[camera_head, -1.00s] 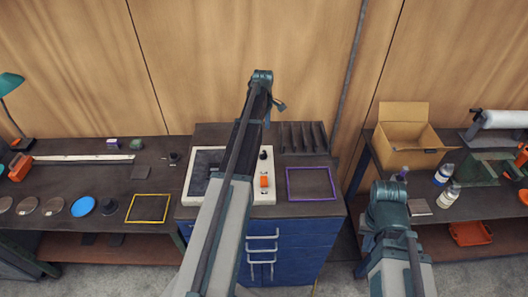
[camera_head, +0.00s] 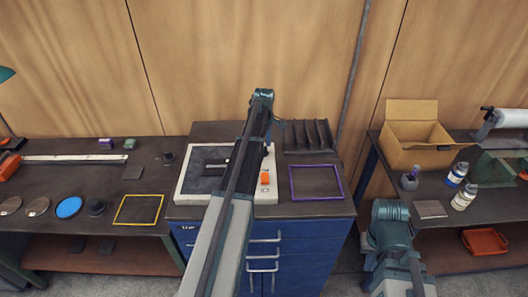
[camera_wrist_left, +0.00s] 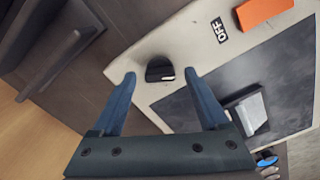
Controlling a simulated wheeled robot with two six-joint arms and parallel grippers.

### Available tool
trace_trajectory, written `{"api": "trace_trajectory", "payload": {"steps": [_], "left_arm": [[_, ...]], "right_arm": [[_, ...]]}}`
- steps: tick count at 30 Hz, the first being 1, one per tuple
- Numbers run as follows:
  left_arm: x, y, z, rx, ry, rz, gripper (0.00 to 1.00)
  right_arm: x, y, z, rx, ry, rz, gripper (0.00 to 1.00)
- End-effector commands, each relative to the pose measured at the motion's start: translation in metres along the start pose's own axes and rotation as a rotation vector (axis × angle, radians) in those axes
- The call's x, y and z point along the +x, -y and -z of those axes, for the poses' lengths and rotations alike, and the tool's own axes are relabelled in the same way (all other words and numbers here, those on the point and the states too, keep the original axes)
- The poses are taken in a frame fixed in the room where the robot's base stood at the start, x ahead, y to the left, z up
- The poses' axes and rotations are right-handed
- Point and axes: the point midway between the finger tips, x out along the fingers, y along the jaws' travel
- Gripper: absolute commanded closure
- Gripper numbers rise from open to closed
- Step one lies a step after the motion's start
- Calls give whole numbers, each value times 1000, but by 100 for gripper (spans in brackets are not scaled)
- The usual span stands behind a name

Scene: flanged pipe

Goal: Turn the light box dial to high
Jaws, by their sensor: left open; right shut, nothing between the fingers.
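The light box (camera_head: 184,190) is a cream case with a dark panel on the bench's middle section. It also fills much of the left wrist view (camera_wrist_left: 185,35). Its dial is a black knob (camera_wrist_left: 160,70) near the case's edge; my left arm hides it in the head view. My left gripper (camera_wrist_left: 161,74) is open, with one blue finger on each side of the dial. I cannot tell whether the fingers touch it. An orange switch (camera_head: 265,178) sits near the dial, with an "OFF" label (camera_wrist_left: 220,30) beside it. My right gripper cannot be seen; only its arm shows.
A dark block with a pale face (camera_wrist_left: 246,110) lies on the panel. A slotted rack (camera_head: 308,137) stands behind a purple-framed mat (camera_head: 293,194) to the right. A yellow-framed mat (camera_head: 118,221) lies left. A cardboard box (camera_head: 418,150) and bottles (camera_head: 464,198) are on the right bench.

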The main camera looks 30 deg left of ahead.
Motion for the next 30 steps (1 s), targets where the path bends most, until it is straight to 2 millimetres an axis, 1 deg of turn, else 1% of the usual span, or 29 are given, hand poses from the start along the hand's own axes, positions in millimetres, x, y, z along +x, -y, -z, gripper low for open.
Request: {"api": "trace_trajectory", "payload": {"steps": [7, 8, 9, 14, 18, 20, 21, 30], "left_arm": [[1, 0, 0, 0, 0, 0, 22], [1, 0, 0, 0, 0, 0, 24], [1, 0, 0, 0, 0, 0, 31], [1, 0, 0, 0, 0, 0, 60], [1, 0, 0, 0, 0, 0, 86], [1, 0, 0, 0, 0, 0, 96], [1, 0, 0, 0, 0, 0, 100], [1, 0, 0, 37, 0, 0, 100]], "right_arm": [[1, 0, 0, -1, 0, 0, 100], [1, 0, 0, -1, 0, 0, 100], [1, 0, 0, -1, 0, 0, 100], [1, 0, 0, -1, 0, 0, 100], [1, 0, 0, -1, 0, 0, 100], [1, 0, 0, -1, 0, 0, 100], [1, 0, 0, -1, 0, 0, 100], [1, 0, 0, -1, 0, 0, 100]]}}
